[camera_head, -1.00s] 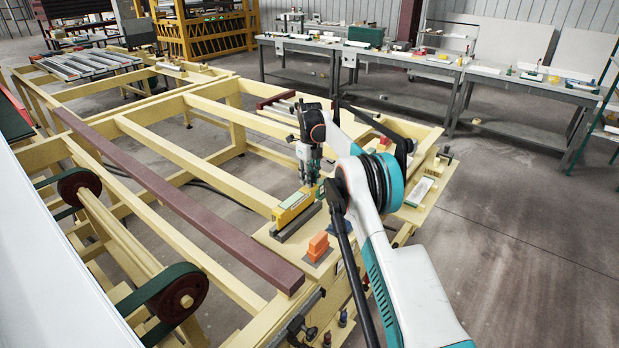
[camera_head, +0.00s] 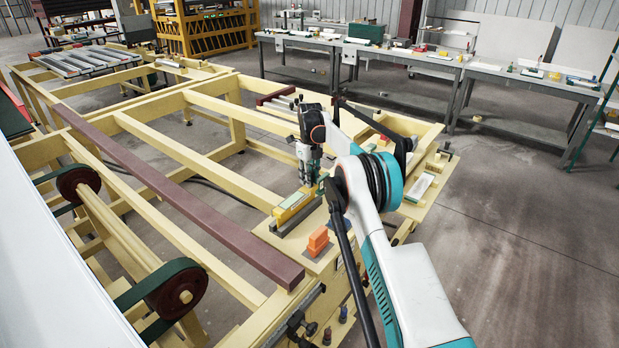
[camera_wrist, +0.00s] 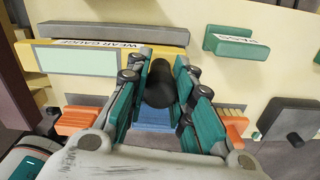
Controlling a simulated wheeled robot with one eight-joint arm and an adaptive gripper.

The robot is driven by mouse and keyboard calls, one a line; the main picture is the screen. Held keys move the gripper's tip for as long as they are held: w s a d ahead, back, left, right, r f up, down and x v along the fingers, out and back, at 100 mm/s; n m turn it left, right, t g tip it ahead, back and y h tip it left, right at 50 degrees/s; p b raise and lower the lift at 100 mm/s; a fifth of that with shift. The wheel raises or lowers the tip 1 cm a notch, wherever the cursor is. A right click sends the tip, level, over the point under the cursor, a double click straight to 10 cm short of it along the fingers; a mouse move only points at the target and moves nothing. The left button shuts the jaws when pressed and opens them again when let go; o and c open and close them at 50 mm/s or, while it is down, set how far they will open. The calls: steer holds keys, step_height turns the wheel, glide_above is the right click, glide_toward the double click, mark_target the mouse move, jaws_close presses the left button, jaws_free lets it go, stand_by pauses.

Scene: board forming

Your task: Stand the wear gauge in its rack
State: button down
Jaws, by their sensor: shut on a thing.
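My gripper (camera_head: 309,180) points down beside the yellow rack block at the near right corner of the frame table. In the wrist view its teal fingers (camera_wrist: 160,88) are closed around a dark, rounded piece (camera_wrist: 160,84), seen end-on, which seems to be the wear gauge. The yellow block with a pale green top (camera_wrist: 75,60) carries a white "WEAR GAUGE" label and lies to the left of the fingers. It also shows in the head view (camera_head: 291,208). I cannot tell whether the held piece touches it.
A long dark grey bar (camera_head: 298,219) lies along the block. Orange blocks (camera_head: 318,240) stand nearer the corner. A green labelled block (camera_wrist: 236,43) and a dark grey block (camera_wrist: 290,118) lie to the right in the wrist view. A blue surface (camera_wrist: 155,119) shows between the fingers.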

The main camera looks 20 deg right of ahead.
steer(key=shift+f, duration=0.2)
steer(key=c, duration=1.3)
jaws_free()
steer(key=shift+r, duration=0.15)
step_height(320, 180, up, 12)
steer(key=shift+f, duration=0.2)
steer(key=shift+r, duration=0.15)
